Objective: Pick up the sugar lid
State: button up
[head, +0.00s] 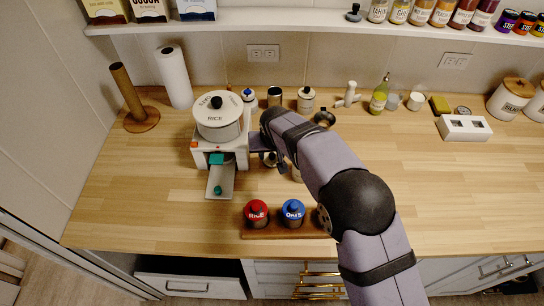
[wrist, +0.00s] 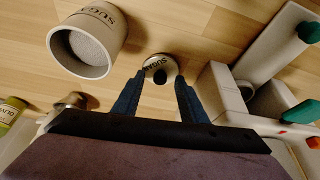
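The sugar lid (wrist: 158,62) shows in the wrist view as a small pale disc with SUGAR lettering and a black knob. It appears to lie on the wooden counter, beyond my fingertips. My gripper (wrist: 160,78) is open, its two dark blue fingers apart with the lid and knob between their tips in the picture. I see nothing held, and I cannot tell the remaining distance. An open cream sugar canister (wrist: 103,30) filled with white contents is to the left of the lid.
Red (head: 256,212) and blue (head: 292,212) lidded jars sit on a wooden board in front.

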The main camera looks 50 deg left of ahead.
grip_shut()
